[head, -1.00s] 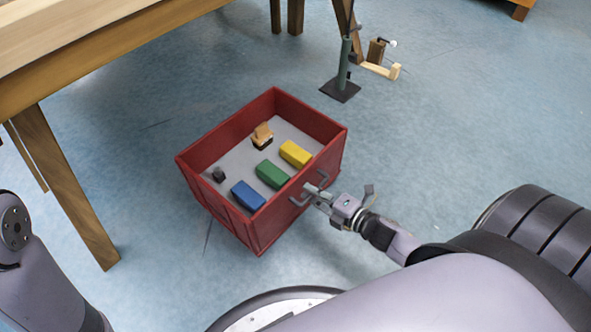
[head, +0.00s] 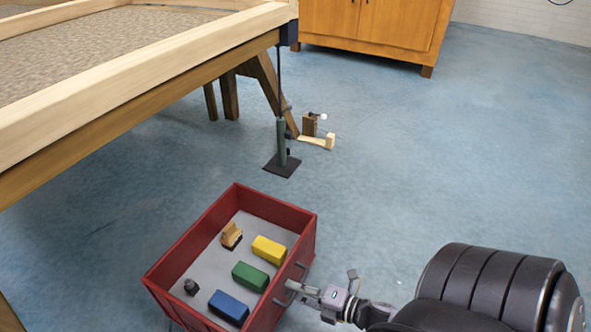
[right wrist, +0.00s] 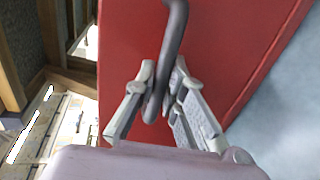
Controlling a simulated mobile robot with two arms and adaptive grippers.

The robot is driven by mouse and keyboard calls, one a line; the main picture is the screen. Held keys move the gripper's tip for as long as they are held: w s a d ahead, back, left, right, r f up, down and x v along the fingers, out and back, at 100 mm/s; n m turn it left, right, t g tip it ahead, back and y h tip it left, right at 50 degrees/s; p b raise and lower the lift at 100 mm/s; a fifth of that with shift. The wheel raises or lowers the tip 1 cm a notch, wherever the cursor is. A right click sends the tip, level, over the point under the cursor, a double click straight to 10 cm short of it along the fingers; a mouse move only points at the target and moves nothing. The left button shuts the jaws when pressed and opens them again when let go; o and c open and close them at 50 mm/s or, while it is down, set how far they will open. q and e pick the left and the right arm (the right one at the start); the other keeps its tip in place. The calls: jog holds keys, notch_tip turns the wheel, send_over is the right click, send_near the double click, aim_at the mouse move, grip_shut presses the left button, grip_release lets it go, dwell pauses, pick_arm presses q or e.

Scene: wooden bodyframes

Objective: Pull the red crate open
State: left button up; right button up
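The red crate (head: 217,206) stands upright on the floor in the lower middle of the head view, its top open. Blocks lie inside: blue (head: 229,307), green (head: 250,277) and yellow (head: 269,251). A grey bar handle (right wrist: 174,35) sticks out of the crate's near right wall. My right gripper (head: 294,290) is at this handle. In the right wrist view, the right gripper (right wrist: 163,78) has a finger on each side of the bar, closed in on it, with the red wall just beyond. My left gripper is out of view.
A wooden table (head: 150,85) rises behind and left of the crate. A dark stand base (head: 282,165) and a small wooden gadget (head: 318,139) are on the floor beyond it. A wooden cabinet (head: 375,30) stands at the back. The blue floor at right is clear.

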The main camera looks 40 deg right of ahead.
jog(key=o, duration=0.4)
jog(key=v, duration=1.2)
dwell(0.4)
